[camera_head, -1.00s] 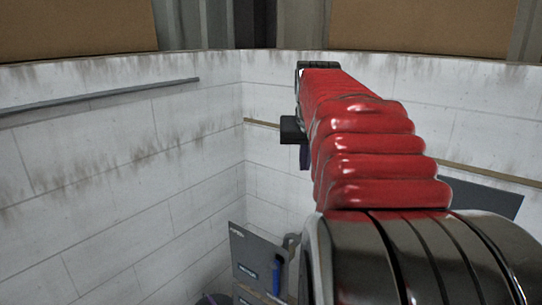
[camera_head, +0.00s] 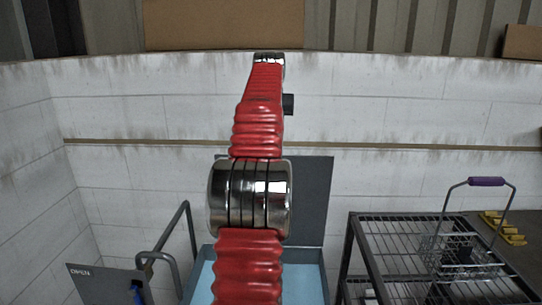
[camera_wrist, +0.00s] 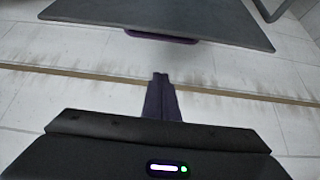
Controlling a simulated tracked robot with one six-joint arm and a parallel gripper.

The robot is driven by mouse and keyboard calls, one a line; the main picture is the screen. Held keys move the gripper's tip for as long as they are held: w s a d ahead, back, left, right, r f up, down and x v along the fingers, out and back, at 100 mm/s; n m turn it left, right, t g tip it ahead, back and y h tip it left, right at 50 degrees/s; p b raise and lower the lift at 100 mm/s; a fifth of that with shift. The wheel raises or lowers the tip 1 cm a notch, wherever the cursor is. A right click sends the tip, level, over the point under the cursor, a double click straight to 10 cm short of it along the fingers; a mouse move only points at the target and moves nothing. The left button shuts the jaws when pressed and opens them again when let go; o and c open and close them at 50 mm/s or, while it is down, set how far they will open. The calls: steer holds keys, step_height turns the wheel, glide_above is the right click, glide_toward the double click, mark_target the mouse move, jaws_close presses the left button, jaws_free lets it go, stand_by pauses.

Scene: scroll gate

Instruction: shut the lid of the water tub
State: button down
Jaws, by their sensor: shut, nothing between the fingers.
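The water tub (camera_head: 312,256) stands low in the middle of the head view, with light blue inside, partly hidden behind my arm. Its dark grey lid (camera_head: 318,195) stands raised, upright at the tub's back. In the wrist view the lid (camera_wrist: 160,14) fills the top, with a purple strip (camera_wrist: 160,37) along its edge. My gripper (camera_wrist: 160,78) shows there as two dark fingers, shut and empty, pointing toward that edge with a visible gap in the picture. In the head view my arm reaches up in front of the wall, and the fingers are hidden.
A dark wire rack (camera_head: 392,235) stands at right, holding a wire basket (camera_head: 462,250) with a purple handle. Yellow pieces (camera_head: 503,228) lie behind it. A grey bent rail (camera_head: 165,245) and a labelled grey panel (camera_head: 90,283) stand at left. A white block wall (camera_head: 130,125) closes the back.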

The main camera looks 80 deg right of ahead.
steer(key=shift+f, duration=0.1)
steer(key=shift+w+d+f, duration=0.1)
steer(key=shift+d+f, duration=0.2)
steer(key=shift+f, duration=1.2)
steer(key=shift+w+d+f, duration=0.1)
steer(key=shift+d+f, duration=0.15)
steer(key=shift+f, duration=1.3)
steer(key=shift+w+d+f, duration=0.1)
steer(key=shift+d+f, duration=0.2)
steer(key=shift+f, duration=1.2)
steer(key=shift+a, duration=0.1)
steer(key=shift+s, duration=0.1)
